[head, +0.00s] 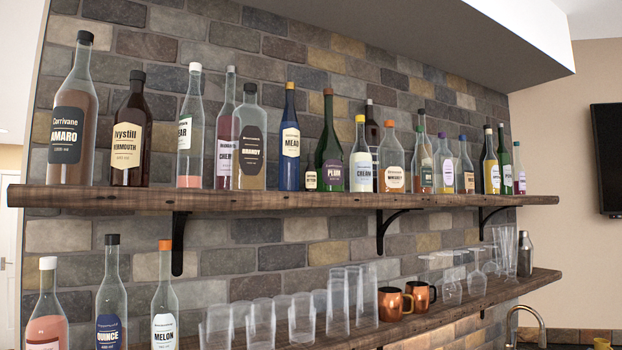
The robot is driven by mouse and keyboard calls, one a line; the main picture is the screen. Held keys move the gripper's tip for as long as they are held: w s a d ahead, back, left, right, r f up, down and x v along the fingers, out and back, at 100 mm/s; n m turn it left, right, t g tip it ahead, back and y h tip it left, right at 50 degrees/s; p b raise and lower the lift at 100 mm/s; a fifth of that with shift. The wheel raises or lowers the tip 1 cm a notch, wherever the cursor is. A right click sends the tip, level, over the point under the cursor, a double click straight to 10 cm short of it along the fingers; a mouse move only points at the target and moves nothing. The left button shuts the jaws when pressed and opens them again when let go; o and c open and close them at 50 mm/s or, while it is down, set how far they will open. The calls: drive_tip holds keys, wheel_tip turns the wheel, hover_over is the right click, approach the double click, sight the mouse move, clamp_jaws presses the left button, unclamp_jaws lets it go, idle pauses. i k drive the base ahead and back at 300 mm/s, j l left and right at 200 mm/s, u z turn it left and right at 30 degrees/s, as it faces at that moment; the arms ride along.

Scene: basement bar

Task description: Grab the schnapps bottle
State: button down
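No label that I can read says schnapps, so I cannot tell which bottle it is. The upper shelf (300,200) holds the amaro bottle (70,130) at the left, then a dark vermouth bottle (130,140), a brandy bottle (249,140), a blue mead bottle (289,145), a green plum bottle (329,150) and a cream bottle (361,162). The quince bottle (110,305) and the melon bottle (164,305) stand at the lower left, next to a white-capped bottle (47,320) with pink liquid. Bottles further right have labels too small to read. My gripper is not in view.
The lower shelf (480,300) carries several clear glasses (302,320), two copper mugs (390,302) and a metal shaker (524,255). Black brackets (178,245) hold the upper shelf against the stone wall. A faucet (525,318) and a screen (608,160) are at the right.

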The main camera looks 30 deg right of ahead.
sight(443, 157)
drive_tip(key=z, duration=1.55)
drive_tip(key=i+l, duration=0.4)
